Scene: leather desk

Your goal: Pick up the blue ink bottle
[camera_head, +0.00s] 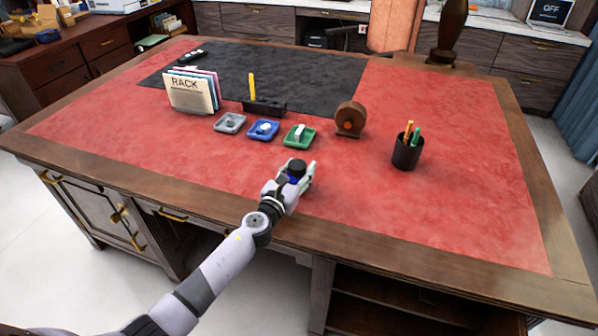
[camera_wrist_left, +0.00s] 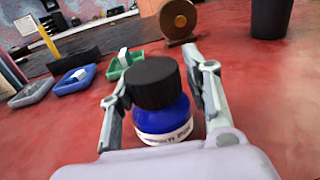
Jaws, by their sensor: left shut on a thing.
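The blue ink bottle (camera_wrist_left: 163,118) has a black cap and a white label. It is upright between the fingers of my left gripper (camera_wrist_left: 160,100) in the left wrist view. In the head view my left gripper (camera_head: 298,174) is shut on it at the near side of the red desk top, and the bottle's black cap (camera_head: 297,167) shows above the fingers. Much of the bottle is hidden by the gripper there. I cannot tell whether its base touches the desk. My right gripper is not in view.
Grey (camera_head: 230,123), blue (camera_head: 263,130) and green (camera_head: 299,136) trays stand in a row beyond the gripper. A round brown object (camera_head: 350,119) and a black pen cup (camera_head: 407,153) stand to the right. A rack (camera_head: 191,91) is at the back left. The front-right desk surface is clear.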

